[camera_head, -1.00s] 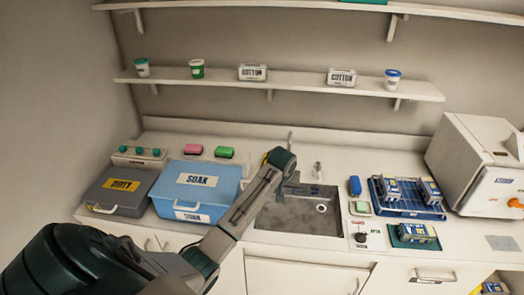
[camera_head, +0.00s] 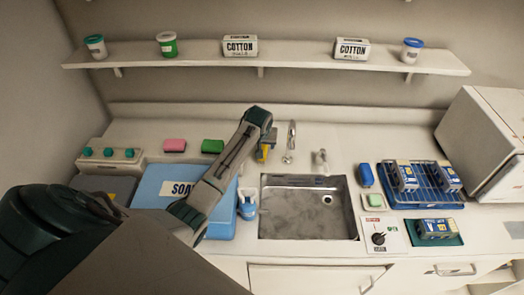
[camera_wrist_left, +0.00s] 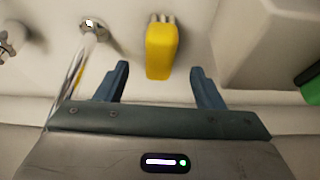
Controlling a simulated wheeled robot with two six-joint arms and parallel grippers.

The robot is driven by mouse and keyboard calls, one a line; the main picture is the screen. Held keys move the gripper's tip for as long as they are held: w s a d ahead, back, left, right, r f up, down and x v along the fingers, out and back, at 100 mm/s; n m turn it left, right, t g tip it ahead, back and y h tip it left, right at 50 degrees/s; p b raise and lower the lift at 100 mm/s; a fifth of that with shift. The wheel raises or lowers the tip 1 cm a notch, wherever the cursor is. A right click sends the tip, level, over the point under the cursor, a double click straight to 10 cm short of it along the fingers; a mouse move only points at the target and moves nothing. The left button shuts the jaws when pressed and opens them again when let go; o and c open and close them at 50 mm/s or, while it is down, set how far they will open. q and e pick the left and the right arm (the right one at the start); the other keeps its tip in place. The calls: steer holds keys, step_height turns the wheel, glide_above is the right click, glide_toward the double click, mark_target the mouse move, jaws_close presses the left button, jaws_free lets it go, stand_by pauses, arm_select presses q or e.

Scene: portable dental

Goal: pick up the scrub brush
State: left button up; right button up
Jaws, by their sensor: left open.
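The scrub brush, a yellow block with pale bristles at one end, shows in the left wrist view (camera_wrist_left: 161,50). In the head view its yellow part (camera_head: 264,152) shows at the back of the counter, left of the sink tap. My left gripper (camera_wrist_left: 160,72) is open, its two blue fingers apart to either side of the brush in the wrist view, with gaps on both sides. In the head view the left gripper (camera_head: 268,141) is just above the brush, its wrist partly hiding it. Whether the fingers reach down around it I cannot tell. My right gripper is not in view.
The tap (camera_head: 291,140) stands close to the right of my left gripper, behind the sink (camera_head: 310,215). A green sponge (camera_head: 213,146) and pink sponge (camera_head: 174,145) lie to the left. The blue soak box (camera_head: 150,190) is under my forearm. Right of the sink is a blue rack (camera_head: 425,196).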

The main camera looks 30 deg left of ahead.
mark_target(263, 147)
arm_select(q)
steer(key=shift+w+a+f, duration=0.15)
steer(key=shift+w+f, duration=0.05)
steer(key=shift+f, duration=0.2)
steer(key=shift+w+a+f, duration=0.2)
steer(key=shift+w+f, duration=0.2)
steer(key=shift+f, duration=0.15)
steer(key=shift+w+a+f, duration=0.2)
steer(key=shift+w+f, duration=0.2)
steer(key=shift+f, duration=0.1)
steer(key=shift+x, duration=1)
steer(key=shift+w+f, duration=0.2)
steer(key=shift+f, duration=0.15)
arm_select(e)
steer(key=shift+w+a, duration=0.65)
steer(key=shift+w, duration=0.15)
arm_select(q)
steer(key=shift+f, duration=0.25)
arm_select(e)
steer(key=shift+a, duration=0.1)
arm_select(q)
steer(key=c, duration=1.1)
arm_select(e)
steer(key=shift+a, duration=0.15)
